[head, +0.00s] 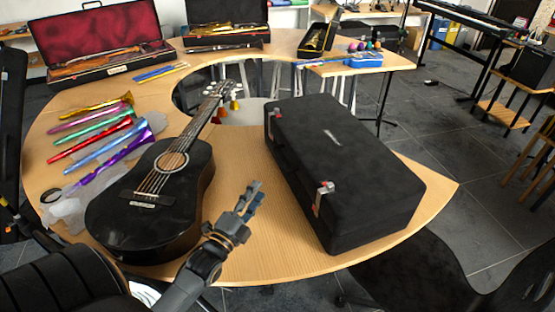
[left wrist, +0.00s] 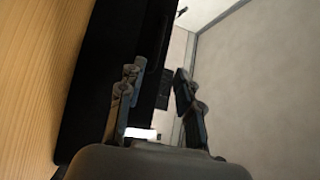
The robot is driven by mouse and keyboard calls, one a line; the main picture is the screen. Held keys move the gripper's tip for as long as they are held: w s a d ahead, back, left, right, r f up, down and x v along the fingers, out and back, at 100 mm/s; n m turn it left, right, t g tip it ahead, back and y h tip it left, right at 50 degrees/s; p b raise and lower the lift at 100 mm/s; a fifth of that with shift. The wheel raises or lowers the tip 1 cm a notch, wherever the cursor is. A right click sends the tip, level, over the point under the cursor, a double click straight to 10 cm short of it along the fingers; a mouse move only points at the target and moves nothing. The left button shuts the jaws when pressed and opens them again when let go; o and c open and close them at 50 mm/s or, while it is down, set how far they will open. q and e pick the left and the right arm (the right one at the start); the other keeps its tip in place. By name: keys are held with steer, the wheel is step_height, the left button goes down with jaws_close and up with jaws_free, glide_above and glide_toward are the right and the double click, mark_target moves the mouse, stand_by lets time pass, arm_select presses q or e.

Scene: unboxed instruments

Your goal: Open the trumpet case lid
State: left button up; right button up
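The black trumpet case (head: 345,165) stands on the right part of the curved wooden table with its lid down. Two metal latches with red parts show on its left long side, one near the front (head: 323,192) and one near the back (head: 273,117). My left gripper (head: 250,198) is left of the case, near the front latch and apart from it, with nothing in it. In the left wrist view its two fingers (left wrist: 158,88) are spread, and the dark case side (left wrist: 90,80) runs past them on the left. My right gripper is not in view.
A black guitar (head: 150,200) lies close to the left of my left gripper. The curved wooden table (head: 245,245) is bare between guitar and case. An open violin case (head: 100,40) with red lining stands at the back left.

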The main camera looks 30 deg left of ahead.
arm_select(q)
steer(key=w+a+r+p, duration=0.1)
steer(key=w, duration=1.1)
steer(key=shift+w+r, duration=0.3)
steer(key=shift+r, duration=0.05)
steer(key=shift+a, duration=0.1)
steer(key=shift+c, duration=0.4)
jaws_close()
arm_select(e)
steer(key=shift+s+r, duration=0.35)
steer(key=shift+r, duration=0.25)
